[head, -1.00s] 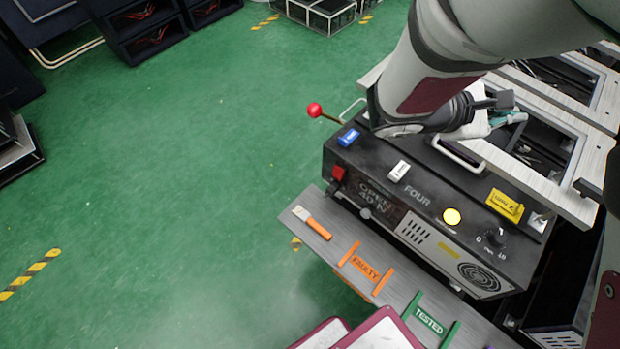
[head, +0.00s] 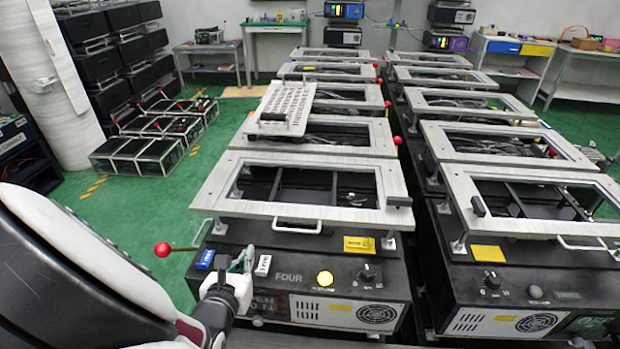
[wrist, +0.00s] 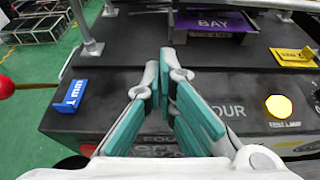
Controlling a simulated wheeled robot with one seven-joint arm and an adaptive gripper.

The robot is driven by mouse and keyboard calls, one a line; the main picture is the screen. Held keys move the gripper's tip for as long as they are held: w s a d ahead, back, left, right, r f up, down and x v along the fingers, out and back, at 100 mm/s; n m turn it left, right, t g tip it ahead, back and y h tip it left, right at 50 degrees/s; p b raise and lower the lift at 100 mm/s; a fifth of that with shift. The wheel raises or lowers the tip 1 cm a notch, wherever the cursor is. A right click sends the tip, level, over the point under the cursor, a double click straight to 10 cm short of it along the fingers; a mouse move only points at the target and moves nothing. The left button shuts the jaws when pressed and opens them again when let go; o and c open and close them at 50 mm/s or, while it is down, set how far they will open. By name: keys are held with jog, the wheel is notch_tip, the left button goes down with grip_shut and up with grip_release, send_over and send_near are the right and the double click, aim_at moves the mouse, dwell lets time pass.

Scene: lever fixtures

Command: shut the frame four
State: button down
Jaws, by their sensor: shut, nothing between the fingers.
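The unit marked FOUR (head: 289,276) is a black box with a fan and a yellow lamp on its front. Its pale rectangular frame (head: 215,187) stands above the box on short posts, with a gap below. A handle (head: 297,229) is on the frame's front edge. A red ball lever (head: 162,249) sticks out at the box's left; its ball also shows in the wrist view (wrist: 6,87).
A neighbouring unit marked THREE (head: 567,294) stands to the right with a similar frame. More framed units run back in two rows. A perforated plate (head: 285,105) lies on one behind. Green floor (head: 140,222) is free on the left.

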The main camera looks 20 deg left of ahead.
jog(key=x, duration=0.6)
jog(key=shift+w, duration=0.25)
notch_tip(320, 180, up, 3)
jog(key=shift+s+f+p, duration=0.1)
jog(key=shift+s+p, duration=0.05)
jog(key=shift+p, duration=0.3)
jog(key=shift+r, duration=0.6)
jog(key=shift+r+g+p, duration=0.4)
jog(key=shift+r+p, duration=0.25)
jog(key=shift+r, duration=0.3)
jog(key=shift+f, duration=0.15)
